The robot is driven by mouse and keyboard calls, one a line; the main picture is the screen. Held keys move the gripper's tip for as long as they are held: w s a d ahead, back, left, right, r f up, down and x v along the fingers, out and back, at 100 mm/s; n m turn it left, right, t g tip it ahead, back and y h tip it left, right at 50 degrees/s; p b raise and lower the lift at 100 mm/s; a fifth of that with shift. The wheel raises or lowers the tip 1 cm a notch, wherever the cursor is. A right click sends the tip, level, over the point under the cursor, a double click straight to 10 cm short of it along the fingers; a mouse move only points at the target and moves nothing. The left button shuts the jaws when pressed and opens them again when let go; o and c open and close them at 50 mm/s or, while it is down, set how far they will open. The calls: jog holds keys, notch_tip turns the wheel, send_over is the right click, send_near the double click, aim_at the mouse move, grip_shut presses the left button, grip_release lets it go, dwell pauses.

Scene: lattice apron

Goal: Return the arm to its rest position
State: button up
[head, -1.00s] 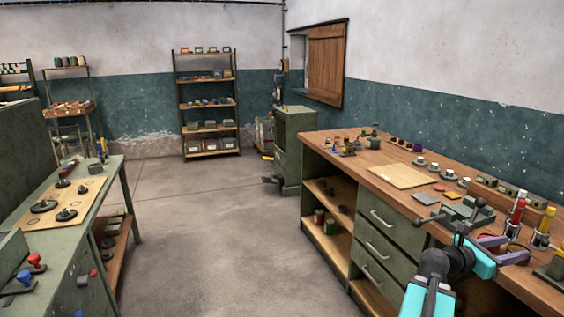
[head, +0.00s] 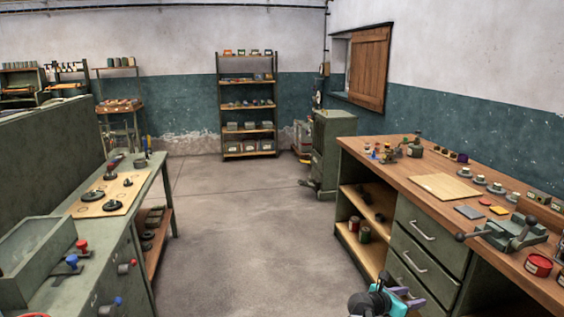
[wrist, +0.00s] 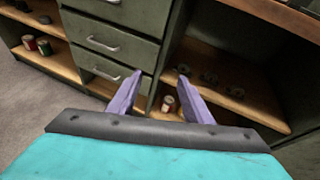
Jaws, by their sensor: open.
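My gripper (head: 408,299) is low at the bottom edge of the head view, in front of the wooden-topped workbench (head: 398,171). In the wrist view its two purple fingers (wrist: 157,98) stand apart with nothing between them in their grasp. They point toward the bench's lower shelves and drawers (wrist: 106,42). Most of my arm is out of the head view.
The bench top holds a pale board (head: 445,187), a grey-green vise (head: 513,232) and a red tin (head: 538,265). At left stands a green bench (head: 148,192) with a grey tray (head: 36,250). The concrete floor (head: 250,215) between them is clear. A shelf rack (head: 248,131) stands at the back.

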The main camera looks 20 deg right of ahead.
jog(key=a+f+m+y, duration=0.3)
jog(key=a+f+y, duration=0.3)
jog(key=a+f, duration=2)
jog(key=s+a+f+m+g+y, duration=0.3)
jog(key=s+a+m, duration=0.5)
jog(key=a, duration=0.4)
jog(key=s+a+f+m+g+y, duration=0.3)
jog(key=s+a+f+m, duration=0.4)
jog(key=s+a, duration=0.3)
jog(key=shift+s+a+m+y, duration=0.15)
jog(key=shift+a+m+y, duration=0.75)
jog(key=shift+a, duration=0.6)
jog(key=c, duration=0.4)
jog(key=shift+o, duration=0.2)
